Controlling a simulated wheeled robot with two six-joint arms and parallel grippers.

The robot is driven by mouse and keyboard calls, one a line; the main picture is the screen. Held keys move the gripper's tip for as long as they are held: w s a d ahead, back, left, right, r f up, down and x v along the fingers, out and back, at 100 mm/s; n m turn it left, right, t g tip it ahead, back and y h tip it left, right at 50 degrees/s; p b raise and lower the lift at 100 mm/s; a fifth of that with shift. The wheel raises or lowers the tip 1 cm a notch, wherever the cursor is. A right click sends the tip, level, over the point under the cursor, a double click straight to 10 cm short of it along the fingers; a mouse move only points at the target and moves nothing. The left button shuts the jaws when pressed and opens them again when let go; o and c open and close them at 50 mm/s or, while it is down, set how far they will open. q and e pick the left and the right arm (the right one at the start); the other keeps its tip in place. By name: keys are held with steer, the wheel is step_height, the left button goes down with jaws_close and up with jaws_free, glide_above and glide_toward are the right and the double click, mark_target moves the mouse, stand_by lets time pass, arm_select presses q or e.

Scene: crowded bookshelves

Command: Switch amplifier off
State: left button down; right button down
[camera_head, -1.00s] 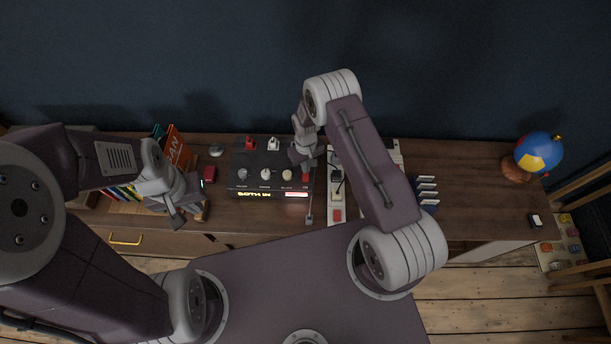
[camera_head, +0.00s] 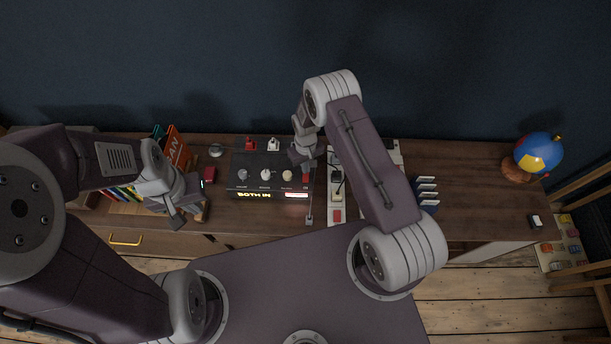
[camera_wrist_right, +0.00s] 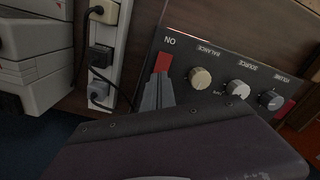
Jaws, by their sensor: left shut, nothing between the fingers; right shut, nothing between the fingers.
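The amplifier (camera_head: 262,160) is a black box on the wooden shelf, with knobs and a lit display reading "BOTH IN". In the right wrist view its panel (camera_wrist_right: 225,60) shows a red switch (camera_wrist_right: 163,62) under the word ON and a row of knobs. My right gripper (camera_wrist_right: 157,84) is shut and empty, its fingertips at the lower edge of the red switch; I cannot tell if they touch. My left gripper (camera_head: 182,226) is shut and empty, left of the amplifier near the shelf's front edge.
A white power strip with plugs (camera_head: 336,205) lies right of the amplifier; it also shows in the right wrist view (camera_wrist_right: 108,45). Books (camera_head: 178,150) stand at the left. A globe (camera_head: 538,152) stands at the far right.

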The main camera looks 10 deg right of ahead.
steer(key=shift+f+b, duration=0.8)
steer(key=shift+f, duration=0.1)
stand_by(0.8)
step_height(320, 180, up, 7)
steer(key=p, duration=0.5)
steer(key=shift+r, duration=0.1)
stand_by(0.5)
